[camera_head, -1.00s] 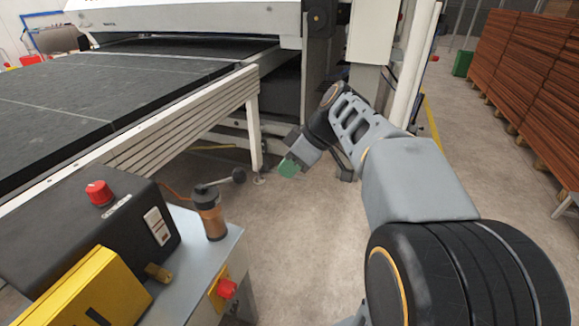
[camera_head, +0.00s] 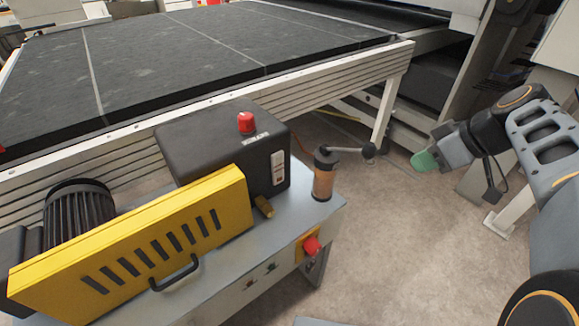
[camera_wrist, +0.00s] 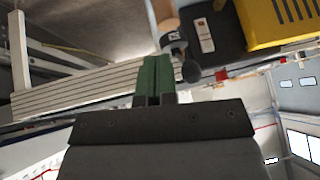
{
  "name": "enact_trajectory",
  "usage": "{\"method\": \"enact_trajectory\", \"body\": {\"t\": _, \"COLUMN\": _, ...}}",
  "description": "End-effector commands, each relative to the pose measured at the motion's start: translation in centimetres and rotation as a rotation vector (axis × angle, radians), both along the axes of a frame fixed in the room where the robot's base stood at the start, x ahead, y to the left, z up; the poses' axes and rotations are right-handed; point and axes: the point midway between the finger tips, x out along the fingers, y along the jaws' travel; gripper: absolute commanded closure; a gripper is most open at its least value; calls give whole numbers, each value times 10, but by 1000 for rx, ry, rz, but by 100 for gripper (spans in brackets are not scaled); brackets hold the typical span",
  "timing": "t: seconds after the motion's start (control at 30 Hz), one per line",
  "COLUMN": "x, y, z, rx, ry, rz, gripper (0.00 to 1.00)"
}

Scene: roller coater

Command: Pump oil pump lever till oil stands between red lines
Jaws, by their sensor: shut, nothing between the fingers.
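The oil pump (camera_head: 324,176) is a small cylinder with a dark top and an amber-brown body. It stands upright on the right end of the grey machine cabinet. The red lines and oil level are too small to make out. My gripper (camera_head: 424,160) has green fingers, is shut and empty, and hangs right of the knob, apart from it. In the wrist view the shut green fingers (camera_wrist: 154,76) point toward the pump body (camera_wrist: 163,14) and the knob (camera_wrist: 191,71).
A yellow slotted guard (camera_head: 130,245) and a black box with a red button (camera_head: 246,123) stand left of the pump. A red knob (camera_head: 311,245) sits on the cabinet's front. The conveyor (camera_head: 200,60) lies behind. The floor right of the cabinet is clear.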

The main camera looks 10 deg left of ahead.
Motion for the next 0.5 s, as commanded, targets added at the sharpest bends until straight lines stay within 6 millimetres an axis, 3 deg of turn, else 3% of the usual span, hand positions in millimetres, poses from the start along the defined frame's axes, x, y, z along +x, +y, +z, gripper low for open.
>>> {"method": "enact_trajectory", "body": {"t": 0.17, "x": -18, "y": 11, "z": -26, "rx": -58, "ry": 113, "rz": -144, "gripper": 100}}
{"method": "enact_trajectory", "body": {"t": 0.5, "x": -79, "y": 22, "z": -110, "rx": -252, "ry": 278, "rz": -671, "gripper": 100}}
